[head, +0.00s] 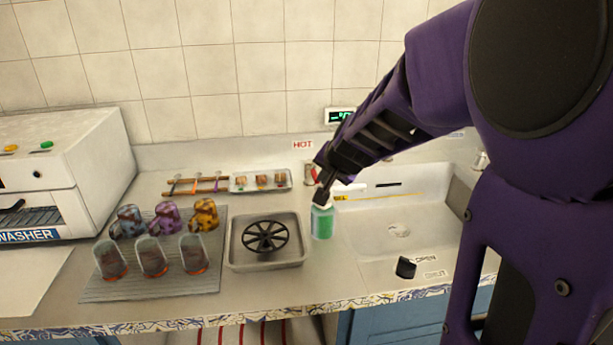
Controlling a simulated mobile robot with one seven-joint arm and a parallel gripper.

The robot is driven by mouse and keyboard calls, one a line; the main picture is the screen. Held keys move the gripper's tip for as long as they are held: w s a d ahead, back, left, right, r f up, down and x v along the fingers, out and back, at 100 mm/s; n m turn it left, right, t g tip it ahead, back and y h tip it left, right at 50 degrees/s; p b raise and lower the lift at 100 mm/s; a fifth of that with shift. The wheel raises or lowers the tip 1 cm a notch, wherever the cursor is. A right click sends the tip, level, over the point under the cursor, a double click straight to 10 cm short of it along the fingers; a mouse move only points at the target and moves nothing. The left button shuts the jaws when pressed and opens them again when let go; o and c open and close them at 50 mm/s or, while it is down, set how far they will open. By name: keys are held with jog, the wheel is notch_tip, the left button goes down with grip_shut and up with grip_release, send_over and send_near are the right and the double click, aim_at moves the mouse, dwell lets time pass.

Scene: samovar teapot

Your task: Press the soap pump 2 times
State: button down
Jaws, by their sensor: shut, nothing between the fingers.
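The soap bottle (322,223) stands upright on the counter, between the drain pan and the sink. It holds green liquid and has a pale top. My gripper (321,200) is shut and empty, pointing down at the top of the bottle. Its tips overlap the pump head in the head view and hide most of it. I cannot tell whether they touch the pump or are just above it.
A metal pan with a black wheel-like rack (265,237) stands left of the bottle. The sink (405,232) is to the right. Several mugs and glasses stand on a ridged mat (150,288). A white dishwasher (75,165) is at far left. A black piece (405,268) sits on the sink's front edge.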

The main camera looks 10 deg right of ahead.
jog(key=shift+s+f, duration=0.1)
jog(key=shift+f, duration=0.95)
dwell(1.0)
jog(key=shift+r+p, duration=0.95)
jog(key=shift+r, duration=0.4)
notch_tip(320, 180, up, 5)
jog(key=p, duration=0.4)
jog(key=shift+r+p, duration=0.1)
jog(key=shift+p, duration=0.3)
dwell(1.6)
notch_tip(320, 180, up, 4)
jog(key=shift+f+p, duration=0.1)
jog(key=shift+p, duration=1.05)
